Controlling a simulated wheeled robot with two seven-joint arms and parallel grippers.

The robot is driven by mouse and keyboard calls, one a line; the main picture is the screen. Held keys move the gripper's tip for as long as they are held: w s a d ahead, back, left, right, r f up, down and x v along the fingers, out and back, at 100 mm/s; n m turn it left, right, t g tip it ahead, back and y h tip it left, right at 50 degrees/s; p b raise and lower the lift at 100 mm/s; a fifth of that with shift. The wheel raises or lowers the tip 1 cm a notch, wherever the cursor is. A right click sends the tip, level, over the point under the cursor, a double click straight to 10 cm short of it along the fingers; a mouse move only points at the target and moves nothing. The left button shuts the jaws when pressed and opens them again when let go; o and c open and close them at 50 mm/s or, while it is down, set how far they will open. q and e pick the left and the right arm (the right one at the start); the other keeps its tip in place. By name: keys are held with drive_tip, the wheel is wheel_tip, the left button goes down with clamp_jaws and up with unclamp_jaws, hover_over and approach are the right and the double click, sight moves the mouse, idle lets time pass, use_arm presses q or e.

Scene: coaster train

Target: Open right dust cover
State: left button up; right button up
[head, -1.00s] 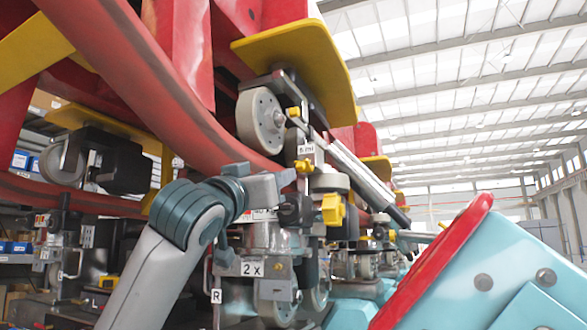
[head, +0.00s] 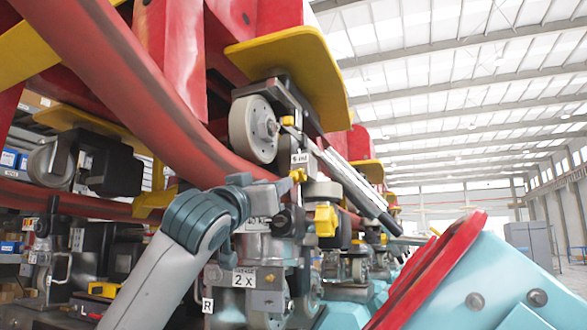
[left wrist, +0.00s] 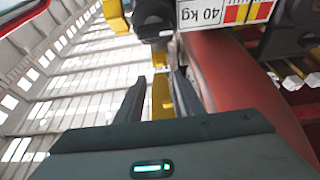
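My left gripper (head: 290,181) reaches from the left to the wheel assembly, beside a small yellow piece (head: 298,175). In the left wrist view its two dark fingers (left wrist: 158,84) are apart, with a yellow bar (left wrist: 162,95) showing between them; I cannot tell whether they touch it. A long silver lever-like part (head: 345,180) slopes down to the right there. A larger yellow knob (head: 325,220) sits below it. An "R" label (head: 207,305) marks the lower assembly. I cannot tell which part is the right dust cover. My right gripper is not in view.
A grey wheel (head: 252,130) sits under a yellow plate (head: 290,62) just above my gripper. A curved red rail (head: 150,100) crosses overhead. Turquoise panels with a red edge (head: 425,270) stand at the lower right. Open hall space lies beyond, to the right.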

sight(294, 175)
use_arm(q)
drive_tip(key=p+x, duration=0.7)
drive_tip(key=x, duration=0.4)
drive_tip(key=shift+w+r, duration=0.15)
drive_tip(key=shift+r, duration=0.05)
drive_tip(key=shift+w+d, duration=0.2)
drive_tip(key=shift+w, duration=0.25)
